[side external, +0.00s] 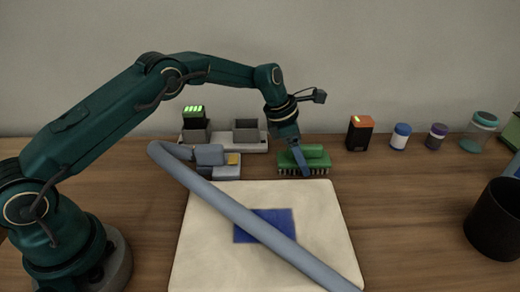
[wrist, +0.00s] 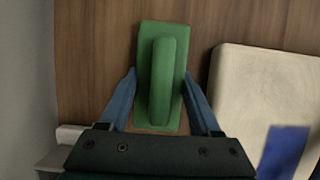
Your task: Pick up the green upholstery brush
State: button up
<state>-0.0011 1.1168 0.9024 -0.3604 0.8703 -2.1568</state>
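The green upholstery brush (side external: 315,153) lies bristles down on the wooden table, behind the cream mat. In the wrist view the brush (wrist: 152,95) shows from above, with its raised grip along the middle. My gripper (side external: 304,172) is low over the brush in the side view. In the wrist view its two blue fingers (wrist: 159,78) stand apart on either side of the brush's near half.
A cream mat (side external: 200,262) with a blue square (side external: 250,218) lies in front. A long grey-blue tube (side external: 235,212) crosses it from a grey device. A grey charger (side external: 256,145) stands left of the brush. An orange-topped battery (side external: 360,133), small jars and a black cup (side external: 495,222) stand to the right.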

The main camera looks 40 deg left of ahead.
aim_at(302, 145)
jog(key=c, duration=0.4)
jog(key=shift+r, duration=0.9)
jog(key=v, duration=0.2)
jog(key=shift+w+a+r, duration=0.1)
jog(key=shift+w+r, duration=0.05)
jog(key=shift+r, duration=0.35)
jog(key=s+a+r, duration=0.1)
jog(key=a+r, duration=0.1)
jog(key=a, duration=0.1)
jog(key=s+a+r, duration=0.1)
jog(key=a+r, duration=0.1)
jog(key=a, duration=0.1)
jog(key=s+a+r, duration=0.1)
jog(key=a+r, duration=0.1)
jog(key=a, duration=0.2)
jog(key=shift+s+a+r, duration=0.15)
jog(key=shift+s+r, duration=0.1)
jog(key=shift+s, duration=0.1)
